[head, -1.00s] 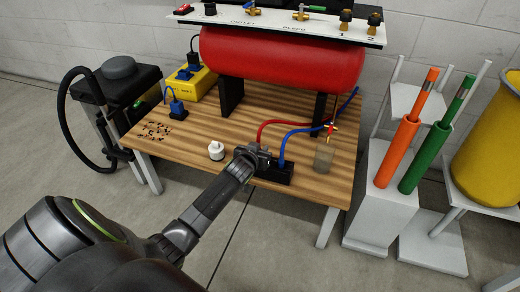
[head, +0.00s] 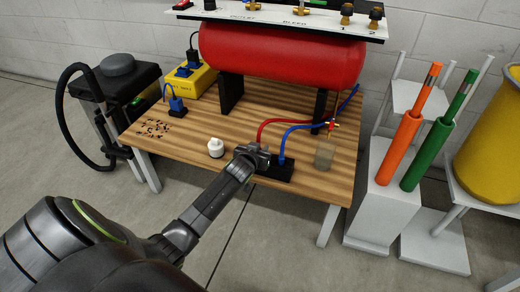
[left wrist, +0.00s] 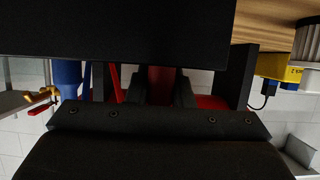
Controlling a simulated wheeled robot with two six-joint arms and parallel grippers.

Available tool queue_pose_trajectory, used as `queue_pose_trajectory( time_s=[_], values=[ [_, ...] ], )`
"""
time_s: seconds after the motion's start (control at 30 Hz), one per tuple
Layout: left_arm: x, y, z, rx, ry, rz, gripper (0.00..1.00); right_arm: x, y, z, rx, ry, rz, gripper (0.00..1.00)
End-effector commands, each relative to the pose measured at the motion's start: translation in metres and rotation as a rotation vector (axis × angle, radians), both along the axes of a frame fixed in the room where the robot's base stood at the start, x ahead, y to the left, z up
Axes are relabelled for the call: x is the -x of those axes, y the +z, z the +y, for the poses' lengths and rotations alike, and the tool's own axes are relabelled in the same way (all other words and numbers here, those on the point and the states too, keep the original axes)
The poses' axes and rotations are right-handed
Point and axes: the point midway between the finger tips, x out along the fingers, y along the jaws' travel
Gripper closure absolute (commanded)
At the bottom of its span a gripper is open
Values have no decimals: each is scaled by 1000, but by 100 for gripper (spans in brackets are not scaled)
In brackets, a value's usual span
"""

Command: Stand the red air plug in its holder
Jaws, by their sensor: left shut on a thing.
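The red air plug (left wrist: 160,84) shows between the two dark fingers of my left gripper (left wrist: 160,92) in the left wrist view, which looks upside down. The gripper is shut on it. In the head view my left gripper (head: 256,156) is at the left end of the black holder (head: 281,174), and the red hose (head: 290,121) arcs to it. The holder (left wrist: 130,28) fills the top of the wrist view, right by the plug. The plug's tip is hidden, so I cannot tell whether it is in the holder. My right gripper is out of view.
The blue hose (head: 303,131) comes down upright at the holder, close right of my gripper. A white knobbed object (head: 215,148) stands to the left and a clear cup (head: 324,155) to the right. The red tank (head: 280,57) stands behind on the wooden table (head: 190,132).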

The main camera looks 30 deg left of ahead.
Motion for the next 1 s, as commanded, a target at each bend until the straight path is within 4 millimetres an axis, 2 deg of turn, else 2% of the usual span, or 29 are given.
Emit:
queue_pose_trajectory(
  time_s=[0.47, 1.0],
  values=[
    [0, 0, 0, 0, 0, -1, 100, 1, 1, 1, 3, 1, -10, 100],
    [1, -13, 0, 2, 1, 5, 100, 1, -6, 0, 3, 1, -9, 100]
  ],
)
